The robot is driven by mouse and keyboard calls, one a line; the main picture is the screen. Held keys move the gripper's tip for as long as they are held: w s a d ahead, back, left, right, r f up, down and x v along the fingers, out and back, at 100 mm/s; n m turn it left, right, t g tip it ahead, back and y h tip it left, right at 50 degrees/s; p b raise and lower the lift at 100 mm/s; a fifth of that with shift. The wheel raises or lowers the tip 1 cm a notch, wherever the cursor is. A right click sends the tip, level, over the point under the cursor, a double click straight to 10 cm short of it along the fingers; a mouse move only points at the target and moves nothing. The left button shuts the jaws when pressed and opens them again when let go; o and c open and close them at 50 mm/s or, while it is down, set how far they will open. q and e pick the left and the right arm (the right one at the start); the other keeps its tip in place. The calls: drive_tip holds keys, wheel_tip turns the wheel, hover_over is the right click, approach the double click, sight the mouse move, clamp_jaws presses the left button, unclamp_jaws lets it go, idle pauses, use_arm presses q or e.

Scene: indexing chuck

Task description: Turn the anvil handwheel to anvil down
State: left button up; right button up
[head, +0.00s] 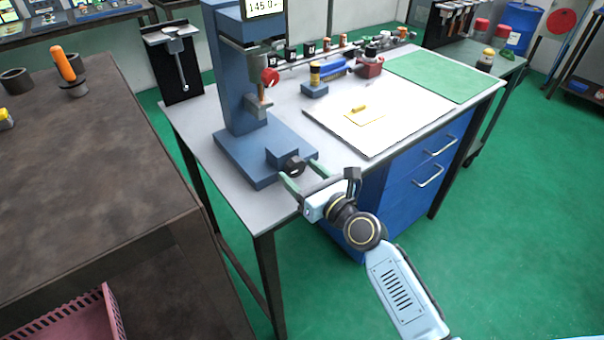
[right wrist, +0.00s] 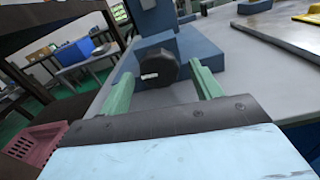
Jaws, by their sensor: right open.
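The blue bench tester (head: 235,75) stands on the grey-white bench, with a lit display at its top. A black round knob, which looks like the anvil handwheel (head: 294,167), sits on the front of a small blue block on its base. The handwheel (right wrist: 158,68) has a small white mark on its face. My right gripper (head: 298,170) is open, its green fingers pointing at the handwheel. In the right wrist view the handwheel appears between the fingers (right wrist: 162,64), with a gap on each side. Whether the tips reach past its face is unclear. My left gripper is out of view.
A white board (head: 390,115) with a yellow piece lies right of the tester, with a green mat (head: 437,76) beyond. A small blue block (head: 314,89) with a yellow-black item stands behind. A dark table (head: 85,165) is at left, a pink crate (head: 75,325) below.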

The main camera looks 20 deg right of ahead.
drive_tip(key=shift+w, duration=0.15)
drive_tip(key=shift+c, duration=0.3)
drive_tip(key=c, duration=0.9)
drive_tip(key=shift+n, duration=0.4)
